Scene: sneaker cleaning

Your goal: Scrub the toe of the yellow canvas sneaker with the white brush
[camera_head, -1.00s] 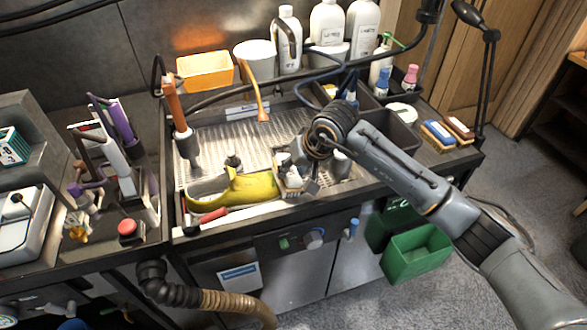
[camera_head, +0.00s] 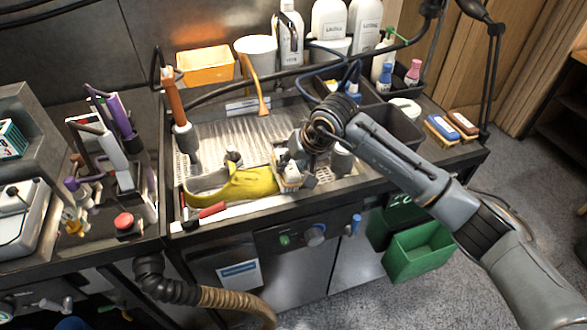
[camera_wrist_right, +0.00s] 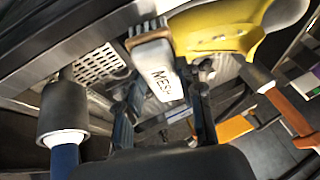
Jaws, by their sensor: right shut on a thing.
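The yellow canvas sneaker (camera_head: 250,184) lies on its side or low in the wash tray, its toe end toward the right in the head view. It also shows at the top of the wrist view (camera_wrist_right: 215,28). My right gripper (camera_head: 296,160) is shut on the white brush (camera_wrist_right: 158,68), which is marked "MESH" in the wrist view. The brush (camera_head: 290,180) is at the sneaker's toe end, its bristles against or very close to it; exact contact is hard to tell. My left gripper is not in view.
The metal wash tray (camera_head: 225,142) has bare room behind the sneaker. A red-handled tool (camera_head: 211,211) lies at the front edge. An orange-handled tool (camera_head: 178,112) stands at the left. Bottles (camera_head: 329,22) line the back. Two brushes (camera_head: 441,129) lie at the right.

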